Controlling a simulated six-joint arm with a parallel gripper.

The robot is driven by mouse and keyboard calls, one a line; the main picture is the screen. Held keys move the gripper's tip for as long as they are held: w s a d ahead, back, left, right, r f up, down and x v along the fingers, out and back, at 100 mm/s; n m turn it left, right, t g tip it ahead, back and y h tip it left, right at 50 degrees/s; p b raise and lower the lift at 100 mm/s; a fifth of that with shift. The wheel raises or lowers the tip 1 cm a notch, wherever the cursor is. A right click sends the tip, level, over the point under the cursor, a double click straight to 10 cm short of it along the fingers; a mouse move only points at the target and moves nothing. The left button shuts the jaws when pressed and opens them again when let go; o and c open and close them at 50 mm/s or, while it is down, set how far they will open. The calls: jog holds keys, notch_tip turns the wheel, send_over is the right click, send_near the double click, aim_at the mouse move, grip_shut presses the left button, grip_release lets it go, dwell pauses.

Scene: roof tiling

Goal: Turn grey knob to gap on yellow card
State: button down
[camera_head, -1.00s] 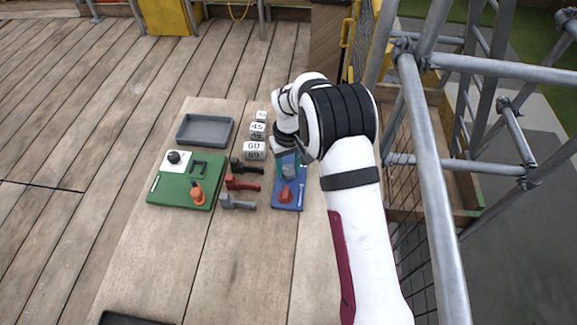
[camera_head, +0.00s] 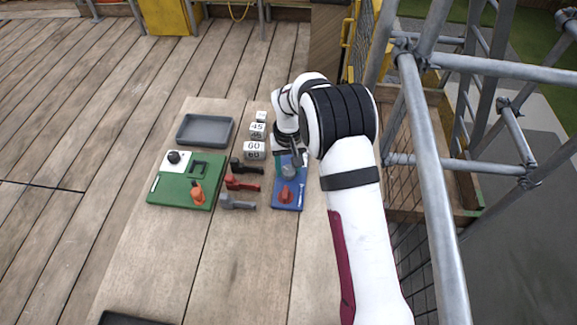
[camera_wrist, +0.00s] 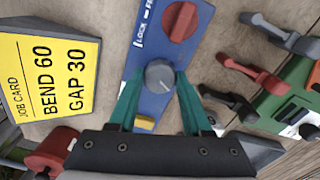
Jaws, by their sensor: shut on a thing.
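The grey knob (camera_wrist: 160,75) sits on a blue panel (camera_wrist: 150,104), below a red knob (camera_wrist: 180,21) in the wrist view. In the head view the grey knob (camera_head: 289,170) is partly hidden by my gripper. My gripper (camera_wrist: 158,76) has its teal fingers either side of the grey knob and is shut on it. The knob's exact pointing is too small to read. The yellow job card (camera_wrist: 48,72) shows at the left in the wrist view, reading BEND 60 and GAP 30.
Black (camera_head: 246,168), red (camera_head: 242,183) and grey (camera_head: 238,202) handled pieces lie left of the panel. A green board (camera_head: 178,191), a grey tray (camera_head: 204,130) and number blocks (camera_head: 254,150) stand nearby. Scaffold tubes (camera_head: 430,150) rise at right.

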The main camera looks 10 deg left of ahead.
aim_at(288, 170)
jog(key=shift+c, duration=1.7)
grip_release()
notch_tip(288, 170, up, 16)
